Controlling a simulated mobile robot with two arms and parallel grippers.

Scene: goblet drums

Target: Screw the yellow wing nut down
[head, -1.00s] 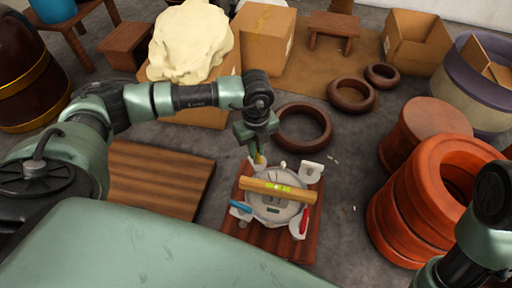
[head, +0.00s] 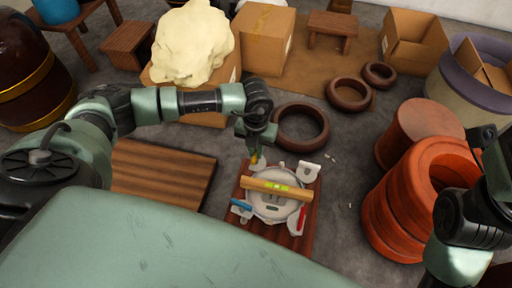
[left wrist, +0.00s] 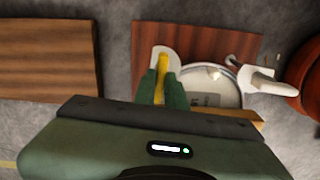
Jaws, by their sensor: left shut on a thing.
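The yellow wing nut (head: 254,159) is at the far left corner of the round pale fixture (head: 268,207). My left gripper (head: 256,152) is above it, pointing down, with its fingers closed around it. In the left wrist view the yellow piece (left wrist: 162,65) shows between the green fingers (left wrist: 161,86), in front of a white tab. How far down the nut sits is hidden by the fingers. A wooden spirit level (head: 291,190) with a green vial lies across the fixture. My right arm shows at the right edge; its gripper cannot be made out.
The fixture stands on a red-brown board (head: 239,224). A blue piece (head: 241,204) and a red piece (head: 302,218) sit at its near corners, with a white tab (head: 308,170) at far right. Dark rings (head: 300,143) lie behind; orange drum parts (head: 400,215) stand right.

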